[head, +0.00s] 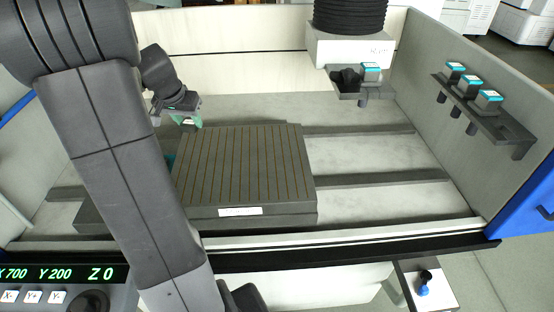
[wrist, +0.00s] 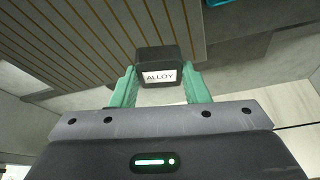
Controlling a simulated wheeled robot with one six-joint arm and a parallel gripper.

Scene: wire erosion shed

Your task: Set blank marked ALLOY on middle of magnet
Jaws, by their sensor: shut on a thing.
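The blank marked ALLOY (wrist: 157,66) is a small dark block with a white label, seen in the wrist view. My gripper (wrist: 157,88) has green fingers and is shut on its two sides. In the head view my gripper (head: 190,122) is at the far left corner of the magnet, and the blank is not clearly seen there. The magnet (head: 245,165) is a dark grey slab with a striped top and a white label on its front. In the wrist view the striped magnet top (wrist: 90,35) lies beyond the blank, to the upper left.
A rack (head: 485,120) on the right wall holds several teal-topped holders. Another teal-topped holder (head: 370,70) sits on a bracket under the machine head (head: 350,45). Rails (head: 380,180) cross the tank floor right of the magnet. The magnet's top looks bare.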

